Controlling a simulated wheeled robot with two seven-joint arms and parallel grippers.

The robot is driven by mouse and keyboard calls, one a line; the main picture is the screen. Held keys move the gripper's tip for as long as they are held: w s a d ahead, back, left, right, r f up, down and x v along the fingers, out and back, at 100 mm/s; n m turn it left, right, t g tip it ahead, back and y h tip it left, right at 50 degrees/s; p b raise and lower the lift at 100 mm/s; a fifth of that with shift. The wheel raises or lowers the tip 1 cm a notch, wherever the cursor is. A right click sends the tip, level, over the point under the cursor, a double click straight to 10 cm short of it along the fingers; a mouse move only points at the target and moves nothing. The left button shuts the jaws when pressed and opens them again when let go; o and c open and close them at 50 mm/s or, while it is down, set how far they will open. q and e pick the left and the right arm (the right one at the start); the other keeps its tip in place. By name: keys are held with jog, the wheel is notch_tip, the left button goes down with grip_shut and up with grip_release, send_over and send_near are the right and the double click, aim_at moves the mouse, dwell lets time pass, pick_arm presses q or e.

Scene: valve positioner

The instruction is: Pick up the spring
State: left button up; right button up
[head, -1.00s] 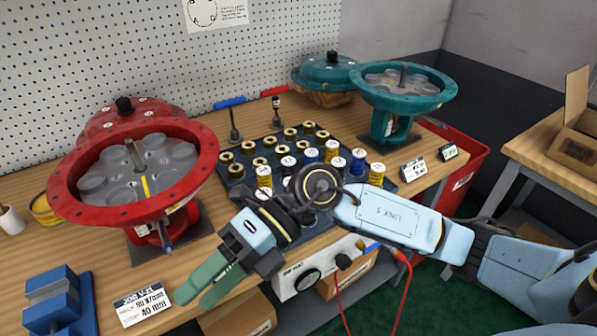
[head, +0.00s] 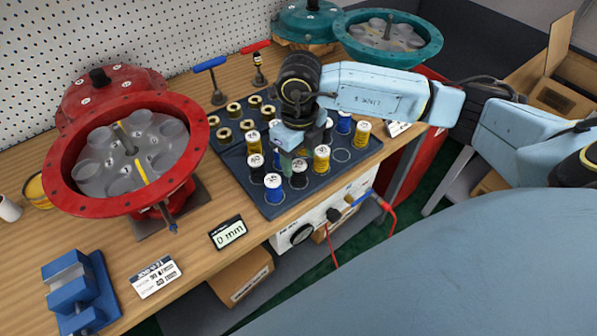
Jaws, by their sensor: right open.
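Several springs with white numbered tops stand upright in rows on a dark blue tray (head: 232,165). They include yellow springs (head: 321,158), blue springs (head: 273,187) and black springs (head: 299,174). My right gripper (head: 287,165) points down among the springs in the front half of the tray. It is open, and its fingers are partly hidden by its own body and wrist. I cannot tell which spring lies between or behind the fingers. My left gripper is not in view.
A red actuator housing (head: 80,200) stands left of the tray, and a teal one (head: 428,52) behind it. Brass-coloured rings (head: 221,134) fill the tray's back. A "0 mm" display (head: 228,233), a card (head: 155,277) and a blue vise (head: 75,285) sit along the front edge.

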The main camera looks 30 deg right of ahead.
aim_at(299, 165)
notch_tip(299, 165, down, 6)
jog(key=shift+r, duration=0.1)
jog(key=shift+c, duration=0.3)
jog(key=shift+r, duration=0.1)
jog(key=c, duration=1)
jog(key=shift+c, duration=0.2)
